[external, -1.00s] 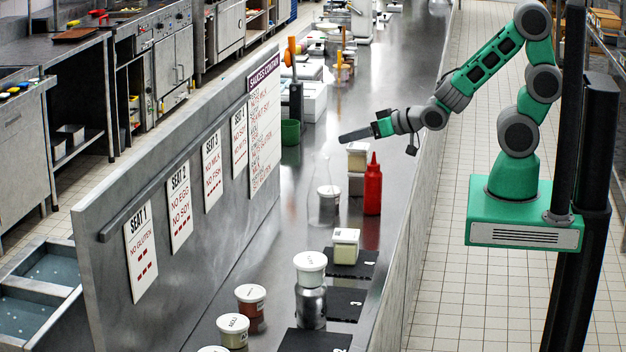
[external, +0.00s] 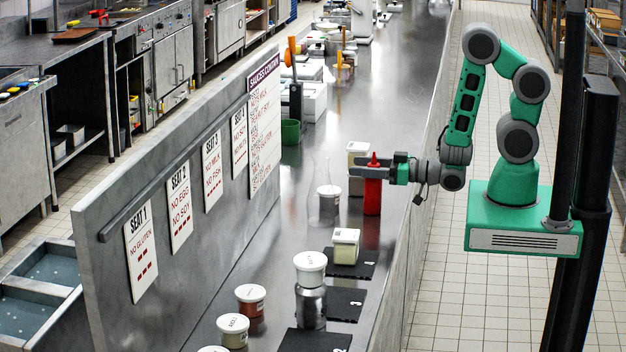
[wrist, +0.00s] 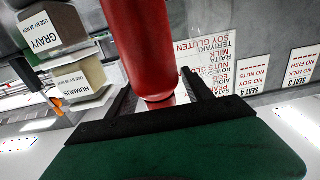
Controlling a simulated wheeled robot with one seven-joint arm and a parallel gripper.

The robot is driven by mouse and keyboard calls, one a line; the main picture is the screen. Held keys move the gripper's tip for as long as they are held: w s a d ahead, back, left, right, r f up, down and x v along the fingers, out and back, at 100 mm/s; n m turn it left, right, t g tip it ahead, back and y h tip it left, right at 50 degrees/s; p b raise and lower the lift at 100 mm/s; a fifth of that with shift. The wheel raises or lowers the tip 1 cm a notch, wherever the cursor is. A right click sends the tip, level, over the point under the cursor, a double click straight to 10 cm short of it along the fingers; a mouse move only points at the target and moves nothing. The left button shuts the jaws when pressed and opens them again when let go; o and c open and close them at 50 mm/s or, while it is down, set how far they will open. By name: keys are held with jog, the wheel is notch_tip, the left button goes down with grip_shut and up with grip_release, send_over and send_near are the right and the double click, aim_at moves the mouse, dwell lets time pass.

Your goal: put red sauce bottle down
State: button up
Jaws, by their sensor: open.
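The red sauce bottle (external: 372,196) stands upright on the steel counter, near its right edge. My gripper (external: 366,168) is level with the upper part of the bottle and reaches in from the right. In the wrist view the red bottle (wrist: 145,45) lies between the two dark fingers of my gripper (wrist: 160,90). The jaws are open around it. Whether either finger touches the bottle cannot be made out.
Tubs labelled gravy (wrist: 50,25) and hummus (wrist: 75,78) stand close beside the bottle. A clear bottle and a white-lidded tub (external: 329,198) stand to the left. A tub (external: 345,246) on a dark mat (external: 366,262) is nearer. The sign wall (external: 180,210) borders the counter's left.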

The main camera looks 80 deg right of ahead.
jog(key=shift+c, duration=0.6)
grip_shut()
jog(key=shift+f, duration=0.1)
dwell(0.6)
